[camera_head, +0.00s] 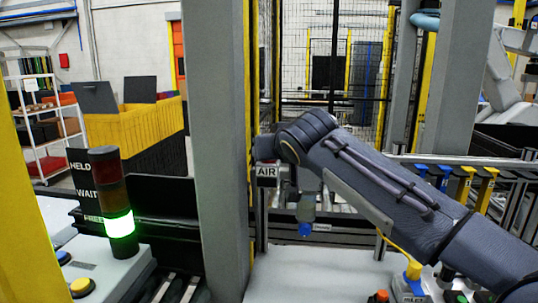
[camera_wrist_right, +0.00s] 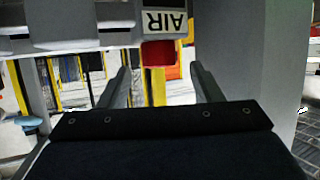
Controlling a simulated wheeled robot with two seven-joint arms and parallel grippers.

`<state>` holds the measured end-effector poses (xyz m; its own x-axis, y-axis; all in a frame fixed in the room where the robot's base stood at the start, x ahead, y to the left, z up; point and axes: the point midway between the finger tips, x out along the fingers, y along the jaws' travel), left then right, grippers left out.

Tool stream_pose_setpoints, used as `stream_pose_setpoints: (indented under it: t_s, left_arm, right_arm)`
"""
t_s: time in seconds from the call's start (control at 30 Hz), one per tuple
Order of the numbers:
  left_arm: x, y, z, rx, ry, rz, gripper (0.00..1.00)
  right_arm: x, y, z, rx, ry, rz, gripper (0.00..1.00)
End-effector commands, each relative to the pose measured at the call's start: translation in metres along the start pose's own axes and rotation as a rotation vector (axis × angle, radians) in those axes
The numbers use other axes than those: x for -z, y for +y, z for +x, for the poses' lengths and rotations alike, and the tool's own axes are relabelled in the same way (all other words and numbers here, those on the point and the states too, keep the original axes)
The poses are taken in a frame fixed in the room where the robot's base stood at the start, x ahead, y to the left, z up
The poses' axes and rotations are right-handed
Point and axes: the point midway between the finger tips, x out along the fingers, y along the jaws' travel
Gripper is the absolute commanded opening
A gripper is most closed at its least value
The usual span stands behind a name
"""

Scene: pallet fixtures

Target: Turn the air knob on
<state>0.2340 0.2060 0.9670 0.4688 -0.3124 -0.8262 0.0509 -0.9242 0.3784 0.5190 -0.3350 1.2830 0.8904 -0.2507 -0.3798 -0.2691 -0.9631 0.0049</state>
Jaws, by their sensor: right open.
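The red air knob (camera_wrist_right: 159,53) shows in the right wrist view, just under the upside-down AIR label (camera_wrist_right: 163,21). It lies ahead of my right gripper (camera_wrist_right: 160,69), roughly between the lines of its two spread fingers. The fingers are open, and I see no contact with the knob. In the head view my right arm reaches in from the right, and its hand (camera_head: 266,148) is in front of the post just above the AIR label (camera_head: 266,171). The knob is hidden or too small to tell there. My left gripper is not in view.
A wide grey post (camera_head: 216,130) stands left of the hand. A unit with a blue-tipped bottom (camera_head: 305,229) hangs below my wrist. A signal tower (camera_head: 113,195) with its green lamp lit stands at left. Panels with coloured buttons (camera_head: 79,287) line the front.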

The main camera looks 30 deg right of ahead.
Motion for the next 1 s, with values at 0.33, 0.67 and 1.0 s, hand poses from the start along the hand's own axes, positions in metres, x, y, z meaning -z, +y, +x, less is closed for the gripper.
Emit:
stream_pose_setpoints:
  t_s: [0.33,0.67,1.0]
  left_arm:
    - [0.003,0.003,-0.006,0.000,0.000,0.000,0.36]
    - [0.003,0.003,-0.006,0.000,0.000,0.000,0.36]
    - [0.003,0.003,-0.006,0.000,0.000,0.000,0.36]
  right_arm:
    - [0.000,0.001,0.046,-0.001,-0.003,0.003,0.59]
    - [0.000,0.001,0.049,-0.001,-0.002,0.005,0.57]
    - [0.000,0.001,0.049,-0.001,-0.003,0.005,0.14]
